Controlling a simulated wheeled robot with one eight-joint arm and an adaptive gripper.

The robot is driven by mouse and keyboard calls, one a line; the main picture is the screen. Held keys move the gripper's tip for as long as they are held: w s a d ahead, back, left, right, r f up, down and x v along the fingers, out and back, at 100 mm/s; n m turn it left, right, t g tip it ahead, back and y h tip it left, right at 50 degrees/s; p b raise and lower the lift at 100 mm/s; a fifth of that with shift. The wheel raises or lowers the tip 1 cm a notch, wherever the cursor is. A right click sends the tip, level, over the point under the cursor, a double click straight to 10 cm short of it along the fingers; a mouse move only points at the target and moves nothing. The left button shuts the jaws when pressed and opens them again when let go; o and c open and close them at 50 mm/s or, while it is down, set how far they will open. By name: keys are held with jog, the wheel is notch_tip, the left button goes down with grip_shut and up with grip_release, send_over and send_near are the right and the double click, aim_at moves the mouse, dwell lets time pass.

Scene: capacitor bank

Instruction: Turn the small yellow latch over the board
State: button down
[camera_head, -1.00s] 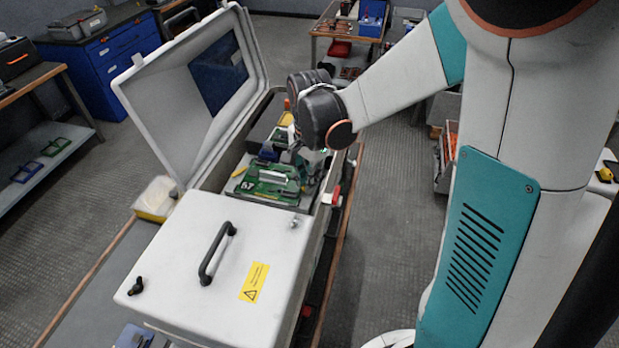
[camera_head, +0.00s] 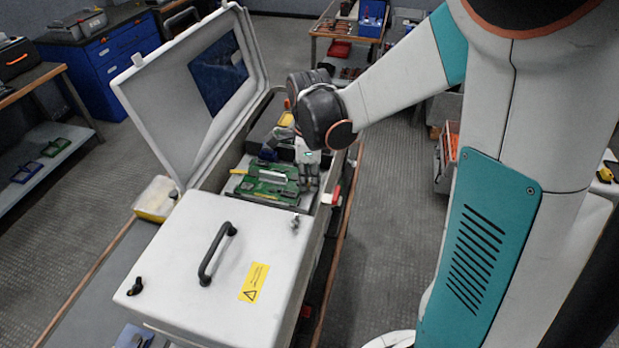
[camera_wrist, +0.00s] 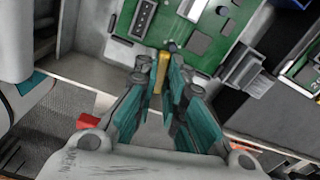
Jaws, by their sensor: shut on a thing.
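The green board (camera_head: 268,180) lies flat inside the open grey cabinet in the head view, and its edge fills the top of the wrist view (camera_wrist: 195,40). The small yellow latch (camera_wrist: 162,70) stands at the board's edge in the wrist view, its upper end over the edge. My gripper (camera_wrist: 164,90) has its teal fingers on both sides of the latch, shut on it. In the head view my gripper (camera_head: 308,180) points down at the board's right side, and the latch is hidden there.
The cabinet's lid (camera_head: 190,90) stands open at the left. A closed white cover (camera_head: 215,270) with a black handle (camera_head: 217,253) is in front. A grey connector (camera_wrist: 243,68) sits right of the latch. A red part (camera_wrist: 88,122) is at the left in the wrist view.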

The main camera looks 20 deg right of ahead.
aim_at(309, 183)
jog(key=shift+m, duration=0.5)
jog(key=c, duration=1.7)
grip_release()
jog(key=shift+o, duration=0.2)
notch_tip(309, 183, up, 12)
